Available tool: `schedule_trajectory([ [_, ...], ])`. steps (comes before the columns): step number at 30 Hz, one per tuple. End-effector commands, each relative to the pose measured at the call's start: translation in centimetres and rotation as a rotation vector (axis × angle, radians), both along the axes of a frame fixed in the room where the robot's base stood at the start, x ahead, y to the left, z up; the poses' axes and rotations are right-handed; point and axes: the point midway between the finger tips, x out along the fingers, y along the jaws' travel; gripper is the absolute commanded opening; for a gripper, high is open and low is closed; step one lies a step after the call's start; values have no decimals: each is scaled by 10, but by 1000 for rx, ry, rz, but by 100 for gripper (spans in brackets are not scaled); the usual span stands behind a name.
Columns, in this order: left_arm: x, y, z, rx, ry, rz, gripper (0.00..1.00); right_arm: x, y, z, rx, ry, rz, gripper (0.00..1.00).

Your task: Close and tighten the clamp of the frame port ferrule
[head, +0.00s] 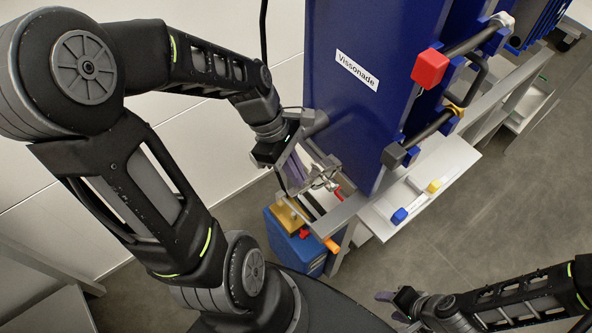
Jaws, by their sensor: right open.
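A small metallic clamp-like part (326,178) shows at the lower left edge of the blue frame (372,115). A short grey pipe stub (315,121) sticks out of the frame's left side above it. I cannot tell whether the clamp is closed, and the ferrule is not clearly visible. My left gripper (297,176) points down beside the clamp, its purple-grey fingers close to it or touching. Whether those fingers are apart or shut is unclear. My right gripper (385,304) is open and empty at the bottom, far from the clamp.
A blue box (292,247) with a wooden block and an orange-handled item (332,245) stands below. A red block (429,69) sits on the frame's pipework. The floor at right is free.

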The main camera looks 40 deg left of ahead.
Motion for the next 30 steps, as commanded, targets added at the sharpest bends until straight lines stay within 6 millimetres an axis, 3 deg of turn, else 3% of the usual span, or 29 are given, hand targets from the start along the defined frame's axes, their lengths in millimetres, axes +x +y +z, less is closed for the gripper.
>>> schedule_trajectory([
  [30, 6, -6, -3, -9, 10, -957, 0, -3, -1, 22, -7, 10, -3, 52],
])
